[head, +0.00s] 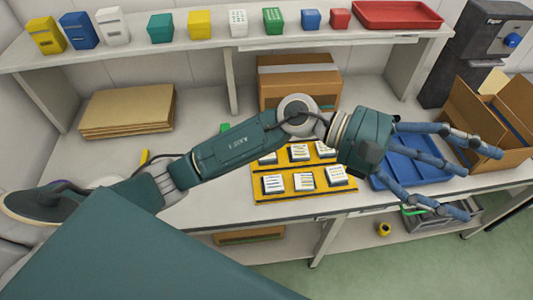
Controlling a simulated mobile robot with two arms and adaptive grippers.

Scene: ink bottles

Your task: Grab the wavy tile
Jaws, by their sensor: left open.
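Several white tiles with dark marks lie in two rows on a yellow board (300,195) on the workbench. The front row has a left tile (274,184), a middle tile (304,181) and a right tile (336,174). The back row is partly covered by my left arm. The marks are too small to tell which tile is the wavy one. My left gripper (476,182) is open and empty, its blue fingers spread to the right of the board, above a blue tray (408,170). My right gripper is not in view.
An open cardboard box (490,125) stands right of the blue tray. A closed box (300,75) and a cardboard stack (127,110) sit behind. Colored containers and a red tray (398,14) line the shelf. The bench left of the board looks mostly clear.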

